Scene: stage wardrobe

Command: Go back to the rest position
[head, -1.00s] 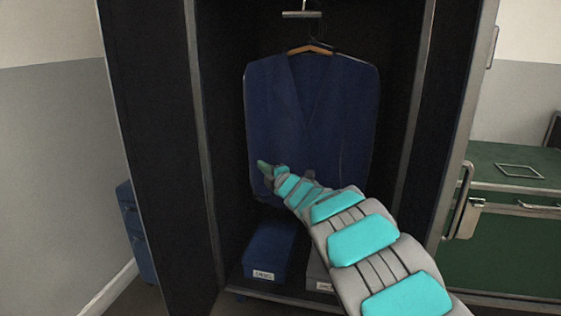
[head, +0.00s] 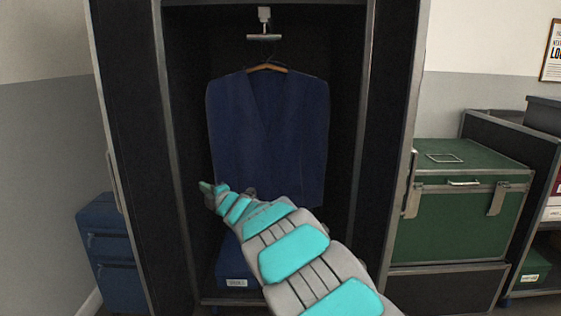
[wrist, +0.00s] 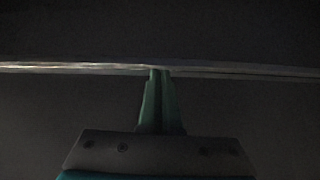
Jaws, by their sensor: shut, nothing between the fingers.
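My gripper (head: 205,187) is at the end of my teal and grey arm, at the left side of the open wardrobe in the head view. Its green fingers also show in the wrist view (wrist: 159,72), closed together with nothing between them. Beyond the fingertips in that view runs a pale metal edge (wrist: 60,68) across a dark surface; I cannot tell if the tips touch it. A navy vest (head: 268,130) hangs on a wooden hanger (head: 268,67) inside the wardrobe (head: 133,130). My arm covers its lower part.
A blue box (head: 230,268) sits on the wardrobe floor, partly behind my arm. A blue cabinet (head: 108,250) stands at left. A green trunk (head: 450,225) stands at right, with a dark shelf unit (head: 505,130) beyond it.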

